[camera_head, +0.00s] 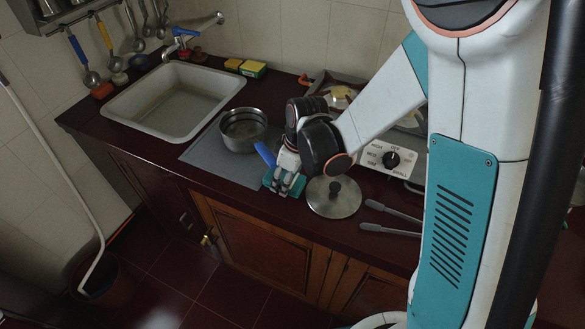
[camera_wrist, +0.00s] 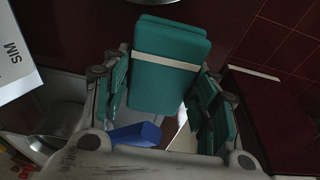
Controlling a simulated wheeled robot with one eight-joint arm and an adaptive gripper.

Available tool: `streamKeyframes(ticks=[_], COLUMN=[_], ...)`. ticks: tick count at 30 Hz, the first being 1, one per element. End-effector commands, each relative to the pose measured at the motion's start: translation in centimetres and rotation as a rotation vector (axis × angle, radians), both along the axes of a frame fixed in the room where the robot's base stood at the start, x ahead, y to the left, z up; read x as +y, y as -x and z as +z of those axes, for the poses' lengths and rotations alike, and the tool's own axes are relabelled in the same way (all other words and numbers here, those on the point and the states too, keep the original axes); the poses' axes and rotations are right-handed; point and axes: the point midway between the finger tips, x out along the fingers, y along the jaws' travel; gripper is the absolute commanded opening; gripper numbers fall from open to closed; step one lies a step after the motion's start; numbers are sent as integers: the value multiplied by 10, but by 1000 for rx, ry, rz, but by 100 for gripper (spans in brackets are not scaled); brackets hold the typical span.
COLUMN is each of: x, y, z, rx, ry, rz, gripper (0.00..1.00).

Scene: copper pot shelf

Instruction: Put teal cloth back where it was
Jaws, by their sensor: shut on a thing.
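My gripper (camera_head: 285,181) reaches down at the counter's front edge, between the steel pot and the round lid. The teal cloth (camera_wrist: 166,85) is a folded rectangular pad with a pale band across it, between my teal-padded fingers in the wrist view. My gripper is shut on it. In the head view the cloth (camera_head: 298,188) shows only partly, around the fingertips. Whether it touches the counter front is unclear.
The pot (camera_head: 243,131) stands on a grey mat (camera_head: 200,153), left of my gripper. A blue piece (camera_head: 265,154) is close beside my wrist. The lid (camera_head: 334,198), two grey utensils (camera_head: 392,211) and a stove (camera_head: 382,158) are right. The sink (camera_head: 170,102) is left.

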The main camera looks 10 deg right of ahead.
Motion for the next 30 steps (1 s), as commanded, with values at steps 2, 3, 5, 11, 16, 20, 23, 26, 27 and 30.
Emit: streamKeyframes(ticks=[2, 3, 5, 11, 16, 20, 23, 26, 27, 30], x=[-5, -8, -13, -24, -23, -23, -23, -23, -23, -23], y=[-7, -11, -19, -35, -35, -35, -34, -35, -35, -35], z=[-1, -1, -1, -7, -6, -7, -10, -13, -14, -17], rx=[0, 0, 0, 0, -1, -1, -1, -1, -1, 0], ry=[0, 0, 0, -1, -1, -1, -1, -1, -1, -1], rz=[-3, -4, -3, 0, 0, 0, 0, 0, 0, -1], gripper=[15, 15, 15, 15, 15, 15, 15, 15, 15, 15])
